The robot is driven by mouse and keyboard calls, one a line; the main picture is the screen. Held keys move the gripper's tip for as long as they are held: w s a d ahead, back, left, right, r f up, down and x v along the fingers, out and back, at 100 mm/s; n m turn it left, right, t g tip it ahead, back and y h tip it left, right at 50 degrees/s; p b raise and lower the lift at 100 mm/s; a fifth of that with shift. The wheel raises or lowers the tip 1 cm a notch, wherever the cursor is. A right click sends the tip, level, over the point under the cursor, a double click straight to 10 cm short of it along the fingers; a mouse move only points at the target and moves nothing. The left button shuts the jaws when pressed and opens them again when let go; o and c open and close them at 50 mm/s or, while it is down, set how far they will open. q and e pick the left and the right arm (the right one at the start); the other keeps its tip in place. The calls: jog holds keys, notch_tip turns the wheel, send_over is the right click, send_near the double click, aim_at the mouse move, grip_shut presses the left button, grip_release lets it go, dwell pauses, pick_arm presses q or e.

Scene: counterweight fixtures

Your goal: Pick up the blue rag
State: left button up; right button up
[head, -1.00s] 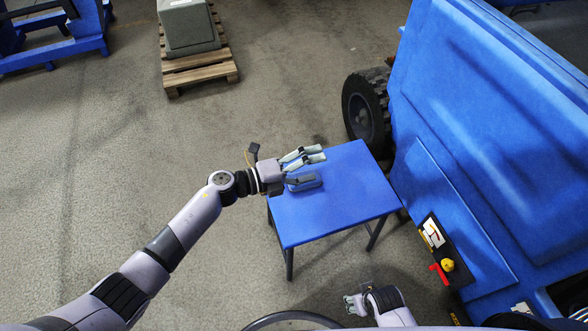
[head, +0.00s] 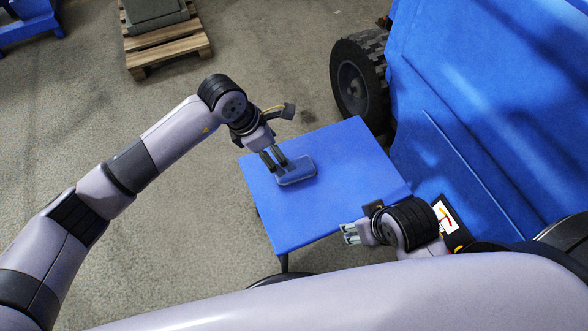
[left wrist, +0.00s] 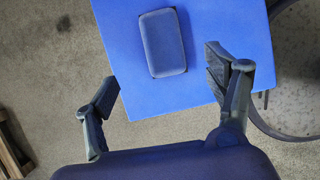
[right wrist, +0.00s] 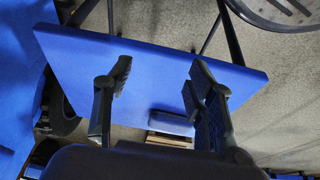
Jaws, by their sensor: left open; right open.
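The blue rag (head: 298,172), a flat, rounded, folded-looking rectangle with a greyish edge, lies on the blue table (head: 340,205). It also shows in the left wrist view (left wrist: 162,42), beyond the fingertips, and in the right wrist view (right wrist: 170,122) near the table's edge. My left gripper (head: 279,165) points down at the table, its fingers overlapping the rag's left end in the head view. It is open and empty in the left wrist view (left wrist: 165,72). My right gripper (head: 350,233) is open and empty by the table's near right side.
A large blue machine (head: 490,120) with a black wheel (head: 358,85) stands right of the table. A wooden pallet (head: 165,50) with a grey block (head: 155,12) is at the back left. The rest of the tabletop is clear.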

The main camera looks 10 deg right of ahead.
pick_arm(q)
jog(key=b, duration=0.1)
send_over(295, 170)
jog(key=a, duration=0.2)
jog(key=f, duration=0.3)
jog(key=w+f, duration=0.1)
jog(key=f, duration=0.1)
jog(key=shift+a+f, duration=0.1)
jog(key=shift+f, duration=0.15)
jog(key=x, duration=0.1)
jog(key=b+x, duration=0.1)
jog(key=x, duration=0.1)
jog(key=shift+s+f, duration=0.3)
jog(key=shift+s, duration=0.05)
jog(key=shift+x, duration=0.8)
jog(key=shift+w+r, duration=0.1)
pick_arm(e)
jog(key=w, duration=0.1)
jog(key=w+t, duration=0.1)
jog(key=w+f, duration=0.1)
jog(key=shift+a+t, duration=0.3)
jog(key=shift+a, duration=0.1)
pick_arm(q)
jog(key=shift+c, duration=0.3)
jog(key=c, duration=1.2)
